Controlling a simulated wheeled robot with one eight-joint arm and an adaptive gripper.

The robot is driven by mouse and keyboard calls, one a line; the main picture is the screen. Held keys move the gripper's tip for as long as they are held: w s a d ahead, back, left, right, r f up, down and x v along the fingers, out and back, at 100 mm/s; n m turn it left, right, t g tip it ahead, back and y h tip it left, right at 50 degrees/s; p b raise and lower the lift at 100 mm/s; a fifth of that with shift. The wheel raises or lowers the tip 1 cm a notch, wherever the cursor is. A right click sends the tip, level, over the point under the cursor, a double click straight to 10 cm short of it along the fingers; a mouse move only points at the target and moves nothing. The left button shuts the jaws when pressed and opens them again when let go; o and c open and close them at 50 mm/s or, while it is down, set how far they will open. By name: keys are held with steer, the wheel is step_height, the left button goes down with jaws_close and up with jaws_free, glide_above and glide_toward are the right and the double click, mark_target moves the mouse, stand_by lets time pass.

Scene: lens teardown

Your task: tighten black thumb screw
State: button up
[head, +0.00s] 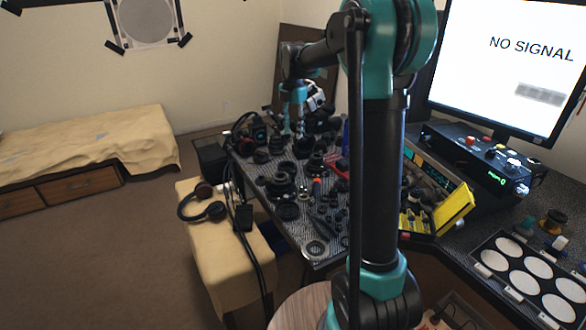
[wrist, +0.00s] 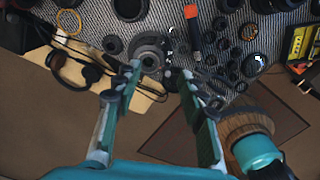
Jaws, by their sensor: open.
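My gripper (head: 293,128) hangs over the far part of the cluttered table in the head view. In the wrist view its two fingers (wrist: 160,72) are spread wide with nothing held between them. I cannot tell which of the small dark parts is the black thumb screw. A grey ring-shaped part (wrist: 150,60) lies on the table, seen between the fingertips near the left one. Small dark parts lie close to it, near the table's edge. The fingers hide some of the table beneath them.
The patterned table (head: 318,250) is crowded with lens rings and tools. An orange-handled tool (wrist: 193,25) lies among them. Headphones (head: 203,205) rest on a beige-covered bench (head: 210,258) beside the table. A monitor (head: 510,60) and a control box (head: 480,158) stand at right. Open floor is at left.

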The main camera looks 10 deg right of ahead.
mark_target(293, 171)
step_height(293, 171, down, 16)
steer(key=shift+f, duration=0.2)
steer(key=shift+c, duration=0.5)
jaws_close()
